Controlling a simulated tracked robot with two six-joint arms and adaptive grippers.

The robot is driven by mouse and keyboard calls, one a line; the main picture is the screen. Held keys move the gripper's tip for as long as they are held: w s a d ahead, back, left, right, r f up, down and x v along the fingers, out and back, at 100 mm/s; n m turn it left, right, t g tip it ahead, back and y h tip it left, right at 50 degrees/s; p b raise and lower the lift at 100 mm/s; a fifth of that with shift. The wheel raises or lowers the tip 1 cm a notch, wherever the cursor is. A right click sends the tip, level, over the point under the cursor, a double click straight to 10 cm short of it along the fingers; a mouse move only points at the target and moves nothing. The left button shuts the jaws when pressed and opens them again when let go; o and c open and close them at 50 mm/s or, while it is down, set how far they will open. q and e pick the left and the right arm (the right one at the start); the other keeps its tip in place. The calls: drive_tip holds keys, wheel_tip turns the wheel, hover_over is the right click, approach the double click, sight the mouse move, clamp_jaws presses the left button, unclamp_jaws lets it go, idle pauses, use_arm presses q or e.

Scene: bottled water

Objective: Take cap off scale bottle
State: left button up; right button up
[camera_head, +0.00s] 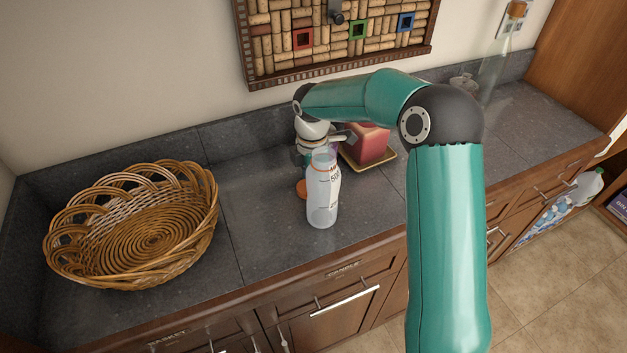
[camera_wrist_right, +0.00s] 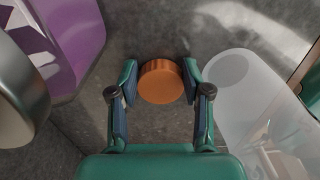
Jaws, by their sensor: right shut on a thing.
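The scale bottle (camera_head: 323,205) stands upright on the grey counter, clear with a white label and print. Its top shows no cap. It also shows in the right wrist view (camera_wrist_right: 262,125), translucent, to the right of my fingers. An orange cap (camera_wrist_right: 161,82) sits between the fingertips of my right gripper (camera_wrist_right: 158,84), apart from the bottle. In the head view the cap (camera_head: 301,189) shows low beside the bottle's left side. My right arm reaches over the counter from the right; its fingers are mostly hidden behind the bottle. My left gripper is not in view.
A wicker basket (camera_head: 140,225) stands at left. A red block on a yellow base (camera_head: 368,147) stands behind the bottle. A purple thing (camera_wrist_right: 72,45) and a metal cylinder (camera_wrist_right: 20,90) are close left in the wrist view. A corked glass bottle (camera_head: 496,65) stands back right.

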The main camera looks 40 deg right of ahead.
drive_tip(key=shift+f, duration=0.2)
drive_tip(key=o, duration=1)
drive_tip(key=shift+r, duration=0.15)
